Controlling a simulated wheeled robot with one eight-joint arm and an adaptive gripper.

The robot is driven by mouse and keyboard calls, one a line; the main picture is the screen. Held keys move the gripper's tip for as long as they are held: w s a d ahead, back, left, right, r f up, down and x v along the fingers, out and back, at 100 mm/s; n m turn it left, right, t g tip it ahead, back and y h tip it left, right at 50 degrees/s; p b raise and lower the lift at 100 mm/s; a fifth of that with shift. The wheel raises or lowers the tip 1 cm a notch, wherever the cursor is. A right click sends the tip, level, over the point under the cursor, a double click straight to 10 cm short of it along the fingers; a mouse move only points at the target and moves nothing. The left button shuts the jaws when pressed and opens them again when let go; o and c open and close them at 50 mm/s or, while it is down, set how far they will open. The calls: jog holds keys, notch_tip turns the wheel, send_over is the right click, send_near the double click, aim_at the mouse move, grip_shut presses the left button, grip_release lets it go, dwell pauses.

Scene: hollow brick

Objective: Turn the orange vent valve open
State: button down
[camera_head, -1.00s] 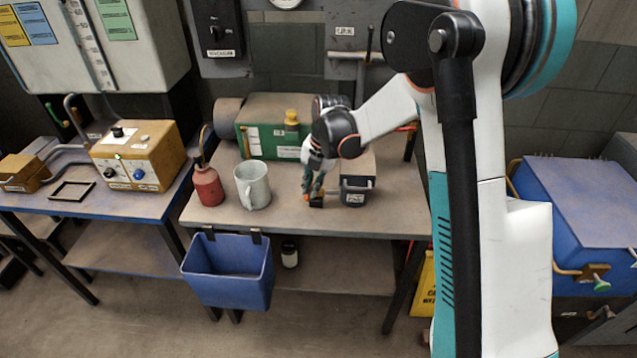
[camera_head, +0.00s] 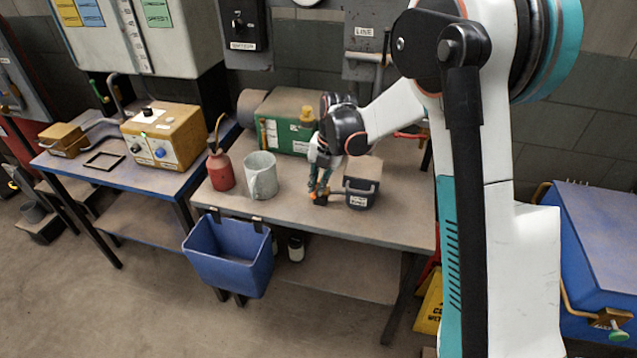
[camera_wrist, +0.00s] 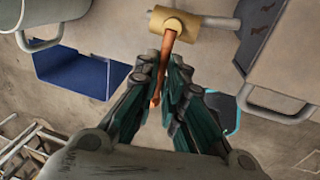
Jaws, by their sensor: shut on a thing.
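The vent valve shows in the wrist view as a brass body (camera_wrist: 173,20) on a grey pipe, with an orange lever (camera_wrist: 166,48) running from it down between my fingers. My gripper (camera_wrist: 165,75) is shut on the lever, with the fingertips on either side of it. In the head view my gripper (camera_head: 319,188) is low over the front middle of the workbench, and a small orange part (camera_head: 313,195) shows at its tips. The fingers hide part of the lever, and the valve's body is hard to make out in the head view.
A dark box with a handle (camera_head: 361,193) stands just right of my gripper. A grey mug (camera_head: 262,176) and a red oil can (camera_head: 220,172) stand to the left. A green machine (camera_head: 291,134) is behind. A blue bin (camera_head: 230,262) hangs from the bench front.

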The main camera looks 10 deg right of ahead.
jog(key=c, duration=1.7)
grip_release()
jog(key=r, duration=0.4)
jog(key=d+r, duration=0.1)
jog(key=r, duration=0.3)
jog(key=s+d+r, duration=0.1)
jog(key=r, duration=0.2)
jog(key=shift+d+r, duration=0.1)
jog(key=shift+r, duration=0.3)
